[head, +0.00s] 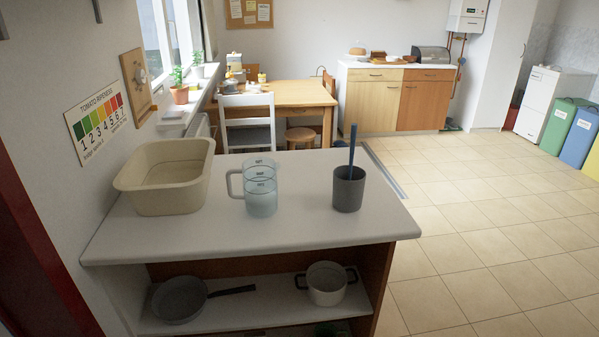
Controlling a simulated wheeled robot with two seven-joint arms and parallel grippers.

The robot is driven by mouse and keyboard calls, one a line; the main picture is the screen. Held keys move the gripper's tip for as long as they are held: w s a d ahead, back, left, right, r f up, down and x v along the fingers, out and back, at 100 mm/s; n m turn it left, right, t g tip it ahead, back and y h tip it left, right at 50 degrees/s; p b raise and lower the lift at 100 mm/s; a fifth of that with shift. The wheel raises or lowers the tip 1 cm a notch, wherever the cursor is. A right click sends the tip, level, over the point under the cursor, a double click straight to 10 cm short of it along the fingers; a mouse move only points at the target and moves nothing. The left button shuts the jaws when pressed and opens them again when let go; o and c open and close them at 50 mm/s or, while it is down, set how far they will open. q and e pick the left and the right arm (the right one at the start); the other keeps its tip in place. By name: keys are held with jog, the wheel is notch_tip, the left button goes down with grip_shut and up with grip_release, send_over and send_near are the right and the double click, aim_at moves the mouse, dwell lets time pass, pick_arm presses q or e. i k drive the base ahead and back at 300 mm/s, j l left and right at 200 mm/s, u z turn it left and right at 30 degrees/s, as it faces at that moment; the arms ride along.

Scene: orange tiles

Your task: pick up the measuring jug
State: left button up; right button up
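The measuring jug (261,190) is clear with dark markings and a handle on its left side. It stands upright on the white top of the counter (240,232), between a beige tub and a dark grey cup. Neither of my grippers shows in the head view, and nothing touches the jug from my side.
The beige tub (166,176) stands left of the jug. The grey cup (348,190) with a blue-handled utensil (352,145) stands to the right. A pan (180,300) and a pot (327,284) sit on the shelf below. The counter's front strip is clear.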

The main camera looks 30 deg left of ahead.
aim_at(253, 188)
jog(key=u, duration=1.65)
